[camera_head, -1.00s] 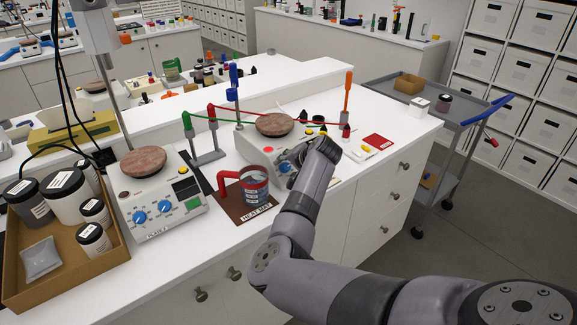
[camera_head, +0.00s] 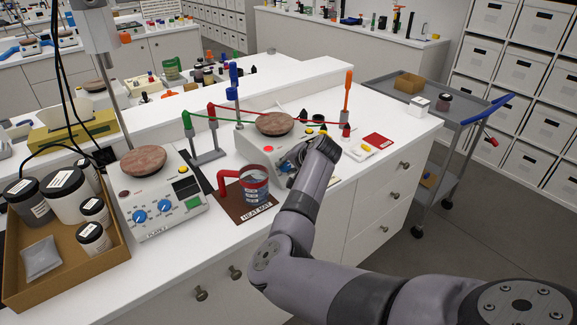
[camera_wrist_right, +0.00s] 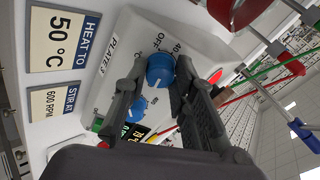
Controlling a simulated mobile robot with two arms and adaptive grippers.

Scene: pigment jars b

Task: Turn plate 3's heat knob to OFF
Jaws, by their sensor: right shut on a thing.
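Plate 3 (camera_head: 253,150) is a pale hotplate with a round brown top (camera_head: 275,124), standing on the bench behind the red-handled mug. In the right wrist view its front panel (camera_wrist_right: 118,62) carries the label PLATE 3. A blue knob (camera_wrist_right: 160,70) there has OFF and 40 printed around it. My right gripper (camera_wrist_right: 162,66) is shut on this knob, one finger on each side. A second blue knob (camera_wrist_right: 134,105) sits beside it, partly hidden by a finger. In the head view my right gripper (camera_head: 292,170) covers most of the panel. My left gripper is not in view.
A mug (camera_head: 254,186) stands on the brown heat mat (camera_head: 235,208), close left of my right gripper. Another hotplate (camera_head: 160,215) and a cardboard tray of jars (camera_head: 75,275) stand further left. Signs reading HEAT TO 50 °C (camera_wrist_right: 59,39) and STIR AT 600 RPM (camera_wrist_right: 60,101) show.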

